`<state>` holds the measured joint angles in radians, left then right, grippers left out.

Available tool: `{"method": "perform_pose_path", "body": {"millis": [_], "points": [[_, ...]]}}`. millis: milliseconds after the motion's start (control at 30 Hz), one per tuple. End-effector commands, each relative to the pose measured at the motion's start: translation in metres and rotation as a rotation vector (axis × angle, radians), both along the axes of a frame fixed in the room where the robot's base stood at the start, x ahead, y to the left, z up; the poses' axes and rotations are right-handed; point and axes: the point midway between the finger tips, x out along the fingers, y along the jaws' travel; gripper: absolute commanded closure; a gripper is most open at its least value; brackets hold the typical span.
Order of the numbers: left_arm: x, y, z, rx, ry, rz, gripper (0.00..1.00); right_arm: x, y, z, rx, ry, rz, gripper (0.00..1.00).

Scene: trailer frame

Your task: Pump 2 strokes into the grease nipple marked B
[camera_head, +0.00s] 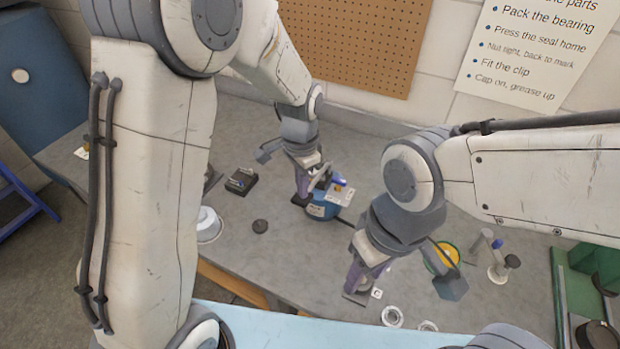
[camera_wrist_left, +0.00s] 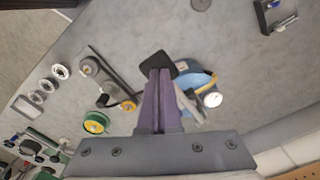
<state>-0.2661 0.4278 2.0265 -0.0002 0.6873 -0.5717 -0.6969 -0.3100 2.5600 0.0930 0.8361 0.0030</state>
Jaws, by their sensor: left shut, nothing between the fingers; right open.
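A blue round-bodied device (camera_head: 322,208) with a pale label and a light plate on top stands on the bench in the head view; it also shows in the left wrist view (camera_wrist_left: 203,78). A black flat pad (camera_wrist_left: 158,65) lies beside it. My left gripper (camera_head: 303,190) is shut and empty, pointing down at the device's left side, its purple fingertips (camera_wrist_left: 160,75) over the pad's edge; I cannot tell if they touch. My right gripper (camera_head: 362,283) is open and empty, low over the bench to the right, near a small tag marked C (camera_head: 377,293). I cannot make out a B mark.
A yellow-green spool (camera_head: 447,256) stands right of my right gripper, with small posts (camera_head: 497,270) beyond. Pale rings (camera_head: 392,316) lie at the front edge. Green equipment (camera_head: 598,265) stands far right.

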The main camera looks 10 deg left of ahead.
Motion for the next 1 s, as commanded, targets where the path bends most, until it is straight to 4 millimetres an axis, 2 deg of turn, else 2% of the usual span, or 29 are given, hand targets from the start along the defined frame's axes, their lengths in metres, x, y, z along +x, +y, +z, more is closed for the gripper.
{"method": "perform_pose_path", "body": {"millis": [167,633,1000], "points": [[-0.002,0.001,-0.013,0.001,0.002,0.000,1.00,0.000,0.000,-0.009,0.000,0.000,0.000,0.51],[-0.003,0.001,-0.016,0.001,0.002,0.000,1.00,0.000,0.000,-0.011,0.000,0.000,0.000,0.51],[-0.003,0.001,-0.037,0.000,0.001,0.000,1.00,0.000,0.000,-0.025,0.000,0.000,0.000,0.51]]}}
